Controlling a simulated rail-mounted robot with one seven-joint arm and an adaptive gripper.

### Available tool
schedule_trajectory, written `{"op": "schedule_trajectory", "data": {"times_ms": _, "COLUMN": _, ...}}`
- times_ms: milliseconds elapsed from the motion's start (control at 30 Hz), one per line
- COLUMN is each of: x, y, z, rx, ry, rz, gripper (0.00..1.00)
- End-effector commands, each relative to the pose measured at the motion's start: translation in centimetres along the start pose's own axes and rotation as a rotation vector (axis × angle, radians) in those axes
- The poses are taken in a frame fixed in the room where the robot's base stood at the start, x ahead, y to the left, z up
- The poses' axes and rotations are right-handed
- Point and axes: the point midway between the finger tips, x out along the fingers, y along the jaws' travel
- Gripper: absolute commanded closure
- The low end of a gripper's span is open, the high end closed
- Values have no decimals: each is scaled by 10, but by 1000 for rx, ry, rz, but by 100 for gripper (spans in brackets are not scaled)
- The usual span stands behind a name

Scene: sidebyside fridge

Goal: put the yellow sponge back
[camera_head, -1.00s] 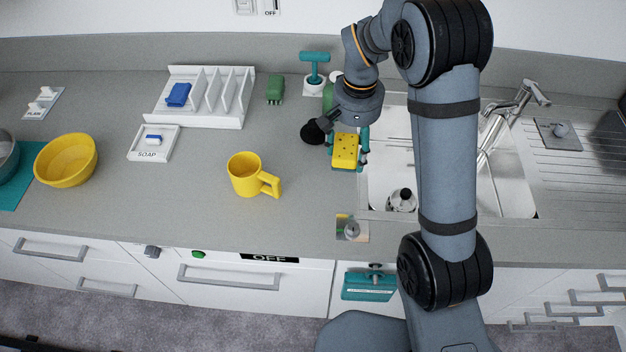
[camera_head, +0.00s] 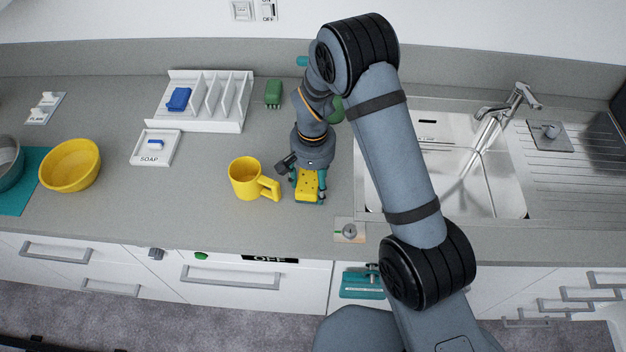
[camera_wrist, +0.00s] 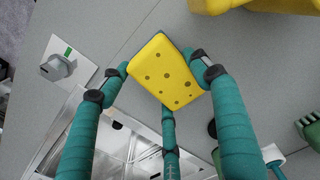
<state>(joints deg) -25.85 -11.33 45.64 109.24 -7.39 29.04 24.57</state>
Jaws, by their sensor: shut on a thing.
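The yellow sponge (camera_head: 308,185) with dark spots is held in my gripper (camera_head: 308,188), above the grey counter between the yellow mug and the sink. In the wrist view the sponge (camera_wrist: 167,73) sits between the teal fingers of my gripper (camera_wrist: 166,80), which are shut on it. A rack with slots (camera_head: 206,122) stands at the back left, with a blue block (camera_head: 179,99) in its left part. A green block-like item (camera_head: 273,94) stands right of the rack. I cannot tell which spot is the sponge's own.
A yellow mug (camera_head: 245,180) stands just left of my gripper. A soap dish (camera_head: 154,149) and yellow bowl (camera_head: 70,165) are farther left. The sink (camera_head: 460,190) is right, partly behind my arm. A small knob plate (camera_head: 349,231) lies near the front edge.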

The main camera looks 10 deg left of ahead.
Motion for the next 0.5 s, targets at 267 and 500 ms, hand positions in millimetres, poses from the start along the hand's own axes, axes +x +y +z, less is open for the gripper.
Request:
{"op": "schedule_trajectory", "data": {"times_ms": 267, "x": 6, "y": 0, "z": 0, "rx": 0, "ry": 0, "rz": 0, "gripper": 62}}
{"op": "schedule_trajectory", "data": {"times_ms": 500, "x": 5, "y": 0, "z": 0, "rx": 0, "ry": -1, "rz": 0, "gripper": 28}}
